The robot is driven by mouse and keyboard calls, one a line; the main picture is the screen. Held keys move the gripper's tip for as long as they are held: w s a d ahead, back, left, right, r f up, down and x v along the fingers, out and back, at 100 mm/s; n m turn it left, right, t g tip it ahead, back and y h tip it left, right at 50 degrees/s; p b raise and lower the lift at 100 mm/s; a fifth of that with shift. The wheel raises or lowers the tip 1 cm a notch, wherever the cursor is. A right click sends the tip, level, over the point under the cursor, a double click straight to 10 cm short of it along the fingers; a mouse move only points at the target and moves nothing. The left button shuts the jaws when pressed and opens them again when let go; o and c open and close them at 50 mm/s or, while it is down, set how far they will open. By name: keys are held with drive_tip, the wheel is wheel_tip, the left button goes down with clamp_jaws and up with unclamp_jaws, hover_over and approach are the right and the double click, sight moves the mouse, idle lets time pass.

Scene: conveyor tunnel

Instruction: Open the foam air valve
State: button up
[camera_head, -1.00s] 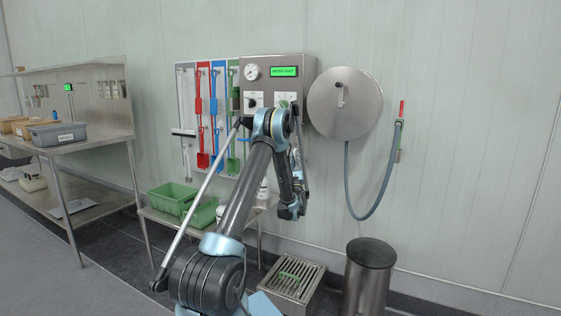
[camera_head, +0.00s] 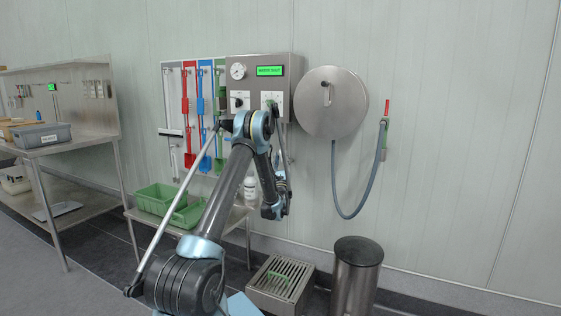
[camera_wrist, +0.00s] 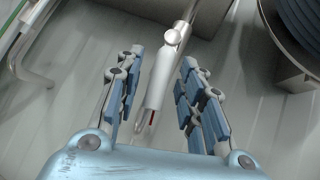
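A steel control box (camera_head: 262,68) hangs on the wall with a round gauge, a lit green display and two controls on white plates. Which part is the foam air valve is not marked clearly enough to read. In the wrist view a silver rod-like fitting (camera_wrist: 160,82) with a round knob and a red mark at its near end lies between the fingers. I cannot tell whether it is the valve. My gripper (camera_wrist: 162,60) is open, with a finger on each side of the fitting and visible gaps. In the head view my arm hides the area below the box.
A round steel hose reel (camera_head: 323,103) and grey hose (camera_head: 340,205) are right of the box. A tool board (camera_head: 169,85) is left of it, above green bins (camera_head: 160,198). A floor grate (camera_head: 281,285) and steel bin (camera_head: 356,275) stand below. A steel table (camera_head: 75,145) is far left.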

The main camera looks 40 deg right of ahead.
drive_tip(key=shift+s, duration=0.1)
drive_tip(key=v, duration=0.7)
drive_tip(key=shift+a+f, duration=0.15)
drive_tip(key=shift+f, duration=0.05)
